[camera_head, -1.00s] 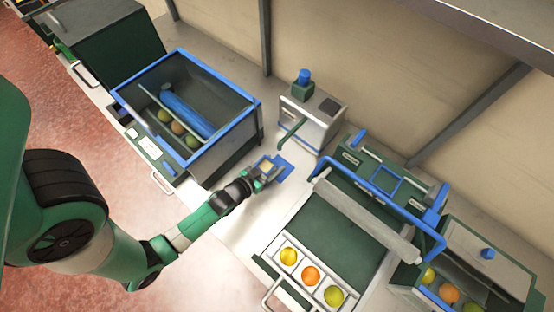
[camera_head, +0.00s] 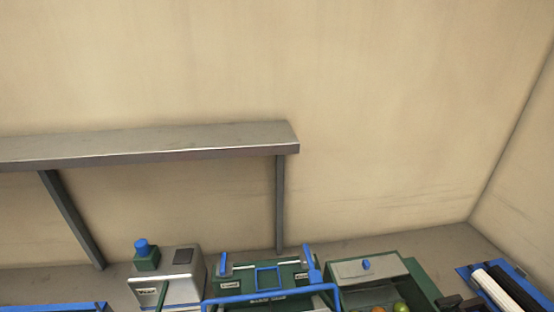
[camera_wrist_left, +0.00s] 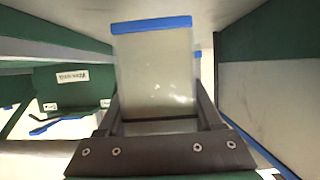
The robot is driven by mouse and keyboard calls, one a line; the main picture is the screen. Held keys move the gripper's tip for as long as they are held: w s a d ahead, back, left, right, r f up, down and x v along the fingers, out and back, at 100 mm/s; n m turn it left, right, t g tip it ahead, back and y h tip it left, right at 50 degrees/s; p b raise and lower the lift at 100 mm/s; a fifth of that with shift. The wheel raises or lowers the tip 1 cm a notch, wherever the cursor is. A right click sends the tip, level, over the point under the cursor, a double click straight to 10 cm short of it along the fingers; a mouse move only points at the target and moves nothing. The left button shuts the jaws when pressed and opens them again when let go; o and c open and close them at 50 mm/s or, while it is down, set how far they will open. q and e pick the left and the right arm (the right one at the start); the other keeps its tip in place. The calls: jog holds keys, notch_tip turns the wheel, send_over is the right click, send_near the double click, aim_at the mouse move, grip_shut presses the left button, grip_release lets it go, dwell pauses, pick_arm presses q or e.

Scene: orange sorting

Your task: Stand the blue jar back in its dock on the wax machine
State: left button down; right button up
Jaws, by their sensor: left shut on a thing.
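My left gripper (camera_wrist_left: 158,125) shows only in the left wrist view. Its two dark fingers are shut on a pale, flat-faced thing (camera_wrist_left: 155,75) with a blue strip along its top edge; I cannot tell whether this is the blue jar. In the head view, a small blue cylinder (camera_head: 142,246) stands upright on a green block at the left of a grey machine (camera_head: 182,268). The machine's label is too small to read, and the cylinder may be the jar in its dock. My right gripper is not in view.
The head view is mostly bare wall and a shelf (camera_head: 150,145). Along its bottom edge are a green station with a blue bar (camera_head: 270,298), a box with a blue knob (camera_head: 368,268), and a blue-edged tray (camera_head: 470,275). Green walls flank the left wrist view closely.

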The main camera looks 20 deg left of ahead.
pick_arm(q)
jog(key=w+d+r+m+h+p, duration=0.2)
jog(key=d+r+p, duration=0.3)
jog(key=r+p, duration=0.2)
jog(key=w+d+r+m+t+h+p, duration=0.1)
jog(key=d+r+p, duration=0.4)
jog(key=r, duration=0.7)
jog(key=w+d+r+m+t+h+p, duration=0.1)
jog(key=w+d+r+m+h+p, duration=0.2)
jog(key=r+p, duration=0.6)
jog(key=shift+w+d+r+h+p, duration=0.35)
jog(key=shift+w+d+r, duration=0.4)
jog(key=shift+w+d, duration=0.4)
jog(key=shift+a+f, duration=0.1)
